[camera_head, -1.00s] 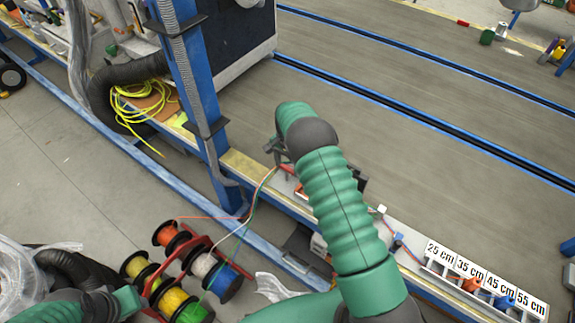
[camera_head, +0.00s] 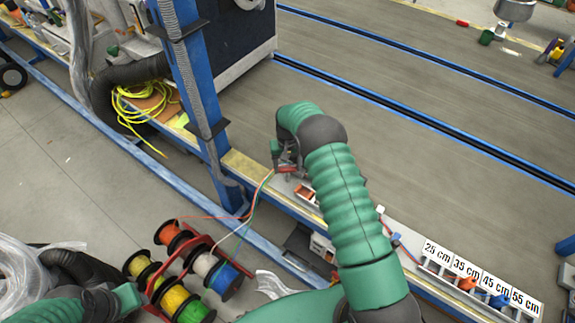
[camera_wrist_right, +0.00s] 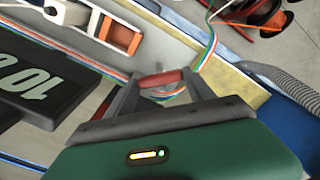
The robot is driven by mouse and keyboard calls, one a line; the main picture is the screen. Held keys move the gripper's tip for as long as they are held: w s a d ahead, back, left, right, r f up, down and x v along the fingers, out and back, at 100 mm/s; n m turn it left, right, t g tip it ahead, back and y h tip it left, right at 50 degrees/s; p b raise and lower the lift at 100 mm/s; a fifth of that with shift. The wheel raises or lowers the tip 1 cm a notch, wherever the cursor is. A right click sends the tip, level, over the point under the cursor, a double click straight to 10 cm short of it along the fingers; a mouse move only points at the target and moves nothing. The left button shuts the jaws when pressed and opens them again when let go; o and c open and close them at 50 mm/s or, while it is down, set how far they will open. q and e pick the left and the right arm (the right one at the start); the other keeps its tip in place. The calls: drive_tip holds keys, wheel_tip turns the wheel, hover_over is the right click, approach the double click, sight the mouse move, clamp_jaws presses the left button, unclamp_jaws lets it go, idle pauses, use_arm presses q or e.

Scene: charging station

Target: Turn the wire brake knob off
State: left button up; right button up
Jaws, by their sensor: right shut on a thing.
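My right gripper (camera_head: 285,168) is at the wire bench, beside the colored wires (camera_head: 262,190). In the right wrist view its two grey fingers (camera_wrist_right: 160,88) are shut on a red bar-shaped part (camera_wrist_right: 160,78), which I take to be the wire brake knob. The wires (camera_wrist_right: 212,42) run right past the fingertips, in red, white, green and blue strands. The knob's base and its turn position are hidden by the fingers and wires. My left arm shows at the lower left of the head view, but its fingers do not show.
Wire spools (camera_head: 205,265) stand on a red rack below the bench. A blue post (camera_head: 195,90) rises left of my right gripper. A length-marked holder (camera_head: 480,285) lies at the right. In the wrist view a dark block (camera_wrist_right: 40,88) is close by on the left.

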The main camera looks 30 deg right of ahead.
sight(288, 168)
drive_tip(key=n, duration=0.5)
drive_tip(key=shift+n+p, duration=0.3)
drive_tip(key=shift+n, duration=1.9)
drive_tip(key=shift+d, duration=0.1)
drive_tip(key=o, duration=1.4)
wheel_tip(288, 168, up, 17)
drive_tip(key=shift+f+p, duration=0.15)
drive_tip(key=shift+p, duration=1.1)
